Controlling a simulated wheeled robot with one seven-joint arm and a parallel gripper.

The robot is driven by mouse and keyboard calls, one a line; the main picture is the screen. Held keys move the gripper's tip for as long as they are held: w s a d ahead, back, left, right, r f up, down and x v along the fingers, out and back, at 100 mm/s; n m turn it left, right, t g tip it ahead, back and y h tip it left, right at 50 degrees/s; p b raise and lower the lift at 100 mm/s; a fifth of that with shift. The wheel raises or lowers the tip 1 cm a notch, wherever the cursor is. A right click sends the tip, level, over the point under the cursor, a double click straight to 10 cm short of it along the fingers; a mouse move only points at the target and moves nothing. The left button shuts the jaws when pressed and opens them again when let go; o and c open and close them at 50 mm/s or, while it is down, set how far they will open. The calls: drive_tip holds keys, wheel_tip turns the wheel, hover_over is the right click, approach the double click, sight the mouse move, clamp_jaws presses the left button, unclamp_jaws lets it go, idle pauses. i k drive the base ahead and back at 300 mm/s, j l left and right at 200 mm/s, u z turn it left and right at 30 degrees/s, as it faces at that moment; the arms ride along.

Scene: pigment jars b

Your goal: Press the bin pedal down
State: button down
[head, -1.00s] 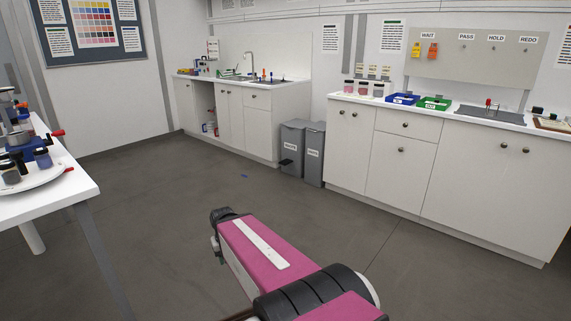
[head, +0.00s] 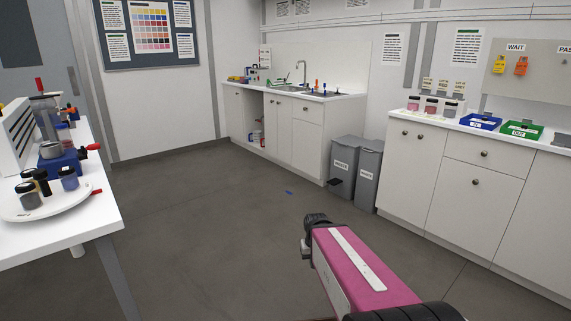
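Two grey bins stand side by side on the floor between the sink cabinet and the right cabinet run. The left bin (head: 345,165) has a label and a dark pedal (head: 335,182) low on its front left. The right bin (head: 368,178) also has a label and stands against the cabinet. My pink arm reaches forward from the bottom right. The dark part at its far end shows above the floor, well short of the bins in the picture. My gripper's fingers cannot be made out.
A white table (head: 97,205) with a round tray (head: 75,200) of jars stands at the left. The sink cabinet (head: 281,125) is at the back and white cabinets (head: 457,190) line the right.

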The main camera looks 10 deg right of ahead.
sight(334, 181)
drive_tip(key=i+l+z, duration=0.4)
drive_tip(key=i, duration=0.45)
drive_tip(key=i+z, duration=0.4)
drive_tip(key=i, duration=0.5)
drive_tip(key=i+u, duration=0.2)
drive_tip(key=i, duration=0.25)
drive_tip(key=i+l+u, duration=0.15)
drive_tip(key=i, duration=0.25)
drive_tip(key=i+l+u, duration=0.2)
drive_tip(key=i, duration=0.2)
drive_tip(key=i+l+u, duration=0.2)
drive_tip(key=i, duration=0.2)
